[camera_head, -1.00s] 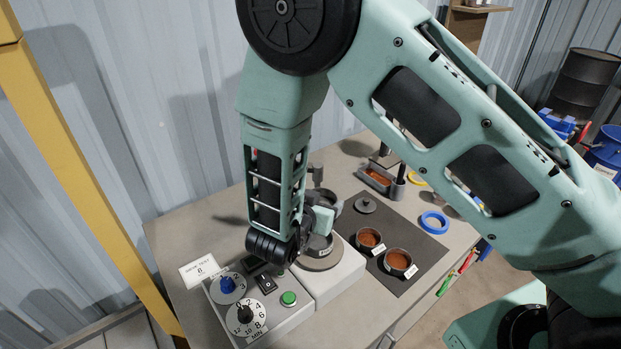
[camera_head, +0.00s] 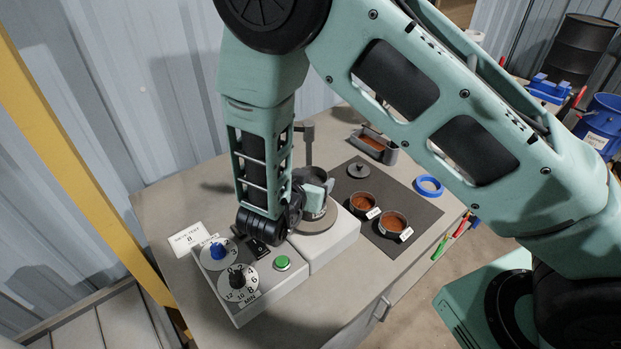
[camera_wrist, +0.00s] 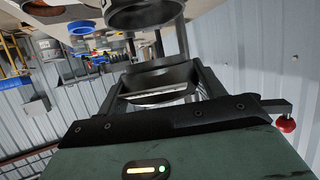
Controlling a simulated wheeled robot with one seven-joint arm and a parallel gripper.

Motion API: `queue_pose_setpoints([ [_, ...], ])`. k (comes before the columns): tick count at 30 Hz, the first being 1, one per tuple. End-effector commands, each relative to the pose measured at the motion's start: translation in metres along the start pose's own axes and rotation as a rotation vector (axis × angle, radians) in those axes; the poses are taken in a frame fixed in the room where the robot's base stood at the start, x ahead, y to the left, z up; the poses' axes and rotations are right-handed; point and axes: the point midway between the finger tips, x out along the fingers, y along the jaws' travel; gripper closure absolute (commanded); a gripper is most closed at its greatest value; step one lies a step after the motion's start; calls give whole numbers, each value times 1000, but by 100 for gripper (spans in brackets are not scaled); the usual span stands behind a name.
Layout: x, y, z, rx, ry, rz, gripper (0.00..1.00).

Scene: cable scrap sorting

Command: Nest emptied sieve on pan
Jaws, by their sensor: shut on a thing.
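My gripper (camera_head: 316,192) is at the round grey plate (camera_head: 318,226) of the white-topped machine and is shut on a dark round rim, which seems to be the sieve (camera_head: 316,211). The arm hides much of it. I cannot tell whether it sits on a pan or is held just above. In the wrist view a dark ring (camera_wrist: 146,14) with a pale label shows at the top edge, beyond the black gripper parts. No separate pan can be made out under the rim.
Two dark labelled dishes of brown granules (camera_head: 363,203) (camera_head: 393,222) and a grey lid (camera_head: 359,171) are on the black mat (camera_head: 425,207). A blue ring (camera_head: 429,186) lies by its edge. A tray of brown material (camera_head: 372,144) is behind. The control box (camera_head: 247,288) stands in front.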

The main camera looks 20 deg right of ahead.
Motion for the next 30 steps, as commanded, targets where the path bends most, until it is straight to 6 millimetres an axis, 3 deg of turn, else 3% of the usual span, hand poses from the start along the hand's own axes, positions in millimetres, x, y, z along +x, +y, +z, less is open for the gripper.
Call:
queue_pose_setpoints([
  [15, 15, 0, 37, 0, 0, 0, 60],
  [30, 17, 0, 40, 0, 0, 0, 60],
])
